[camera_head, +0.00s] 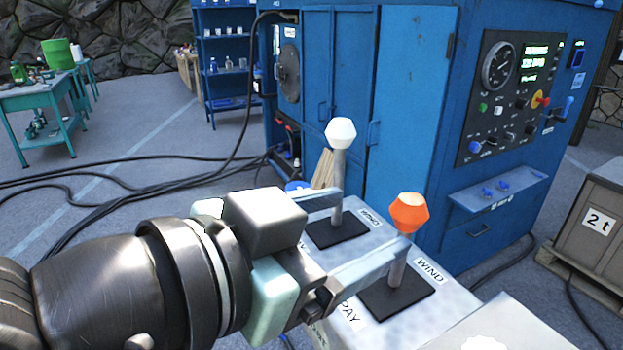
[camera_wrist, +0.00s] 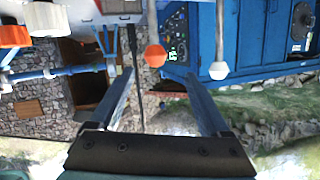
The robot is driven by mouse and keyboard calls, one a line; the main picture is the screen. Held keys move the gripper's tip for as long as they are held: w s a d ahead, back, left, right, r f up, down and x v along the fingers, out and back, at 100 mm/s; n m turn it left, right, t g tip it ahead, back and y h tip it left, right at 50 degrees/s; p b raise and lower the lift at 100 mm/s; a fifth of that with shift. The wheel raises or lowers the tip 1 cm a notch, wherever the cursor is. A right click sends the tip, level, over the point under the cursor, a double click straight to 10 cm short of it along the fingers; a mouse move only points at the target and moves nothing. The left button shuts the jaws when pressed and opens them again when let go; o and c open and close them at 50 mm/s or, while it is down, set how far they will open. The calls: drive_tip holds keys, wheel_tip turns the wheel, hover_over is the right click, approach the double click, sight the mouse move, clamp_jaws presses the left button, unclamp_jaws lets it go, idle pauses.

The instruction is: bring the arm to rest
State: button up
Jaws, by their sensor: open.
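My gripper (camera_head: 373,216) reaches in from the left in the head view, its two fingers spread wide with nothing held between them. One finger overlaps the stem of the white-knobbed lever (camera_head: 341,135); the other ends at the stem of the orange-knobbed lever (camera_head: 408,212). I cannot tell whether either finger touches. Both levers stand roughly upright on a grey console (camera_head: 345,255). In the wrist view, which looks upside down, my open gripper (camera_wrist: 158,78) shows with the orange knob (camera_wrist: 155,57) between the finger lines and the white knob (camera_wrist: 219,70) to their right.
A blue machine cabinet (camera_head: 415,110) with a control panel (camera_head: 510,95) stands behind the console. A crate marked 2 t (camera_head: 590,225) is at the right. A green workbench (camera_head: 45,100) and blue shelf (camera_head: 225,70) stand farther back. Black cables (camera_head: 110,180) cross the floor at left.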

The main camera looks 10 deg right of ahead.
drive_tip(key=w+a+r+n+t+y, duration=0.25)
drive_tip(key=w+r+n+t, duration=0.35)
drive_tip(key=r+t, duration=0.35)
drive_tip(key=s+a+r+n+t+y, duration=0.4)
drive_tip(key=s+r+n+t+y, duration=0.2)
drive_tip(key=r+t+y, duration=0.3)
drive_tip(key=shift+s+a+r+n, duration=0.35)
drive_tip(key=shift+s+r, duration=0.2)
drive_tip(key=shift+r, duration=0.2)
drive_tip(key=shift+c, duration=0.2)
